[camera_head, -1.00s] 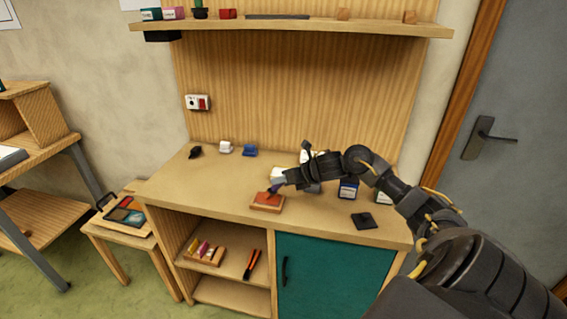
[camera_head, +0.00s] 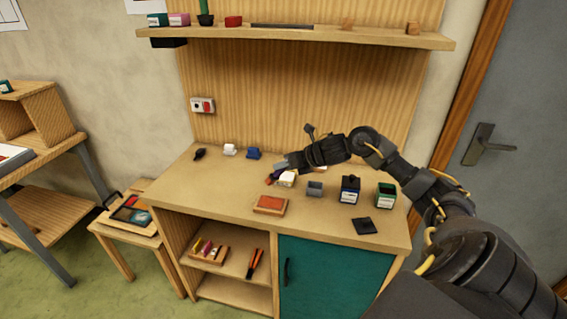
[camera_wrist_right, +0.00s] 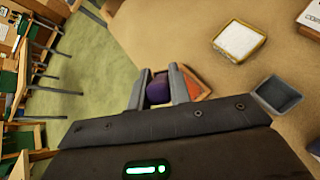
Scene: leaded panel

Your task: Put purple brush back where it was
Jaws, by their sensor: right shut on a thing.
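The purple brush (camera_wrist_right: 158,90) is between the fingers of my right gripper (camera_wrist_right: 158,90) in the wrist view, seen as a rounded purple end. In the head view my right gripper (camera_head: 278,167) is shut on it above the worktop, behind an orange-red pad in a wooden frame (camera_head: 270,204). The pad also shows beyond the fingers in the wrist view (camera_wrist_right: 196,83). My left gripper is not in view.
A wooden holder with coloured sticks (camera_head: 208,255) sits on the shelf below. The worktop's front left is clear.

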